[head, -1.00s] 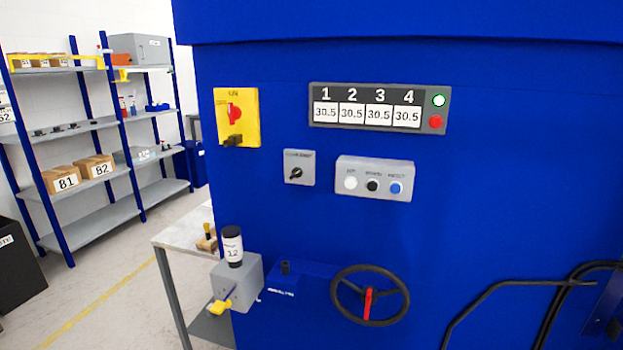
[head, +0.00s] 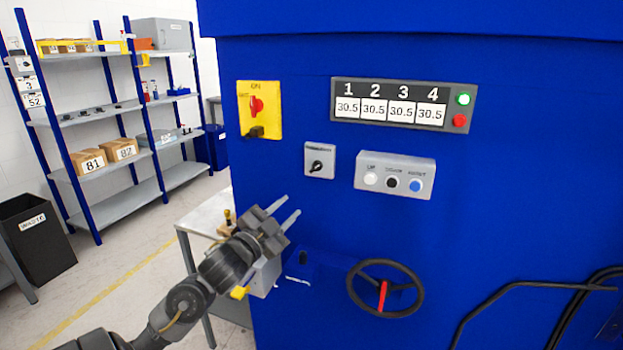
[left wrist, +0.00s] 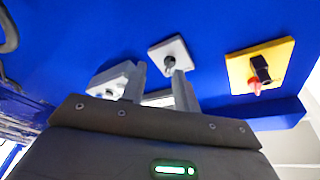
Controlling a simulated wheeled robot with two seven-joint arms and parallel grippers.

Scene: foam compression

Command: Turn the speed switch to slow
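The speed switch (head: 318,161) is a small grey square plate with a black knob on the blue machine front, below the yellow switch plate. It also shows in the left wrist view (left wrist: 170,55), just beyond the fingertips. My left gripper (head: 290,207) is below and left of it in the head view, apart from it. Its two fingers (left wrist: 160,80) are spread with nothing between them. The label above the knob is too small to read. My right gripper is in neither view.
A yellow plate with a red rotary switch (head: 259,110) is above. A grey box with white, black and blue buttons (head: 394,177) is to the right, under the display panel (head: 402,105). A black handwheel (head: 385,288) sticks out below. A table (head: 210,215) stands at left.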

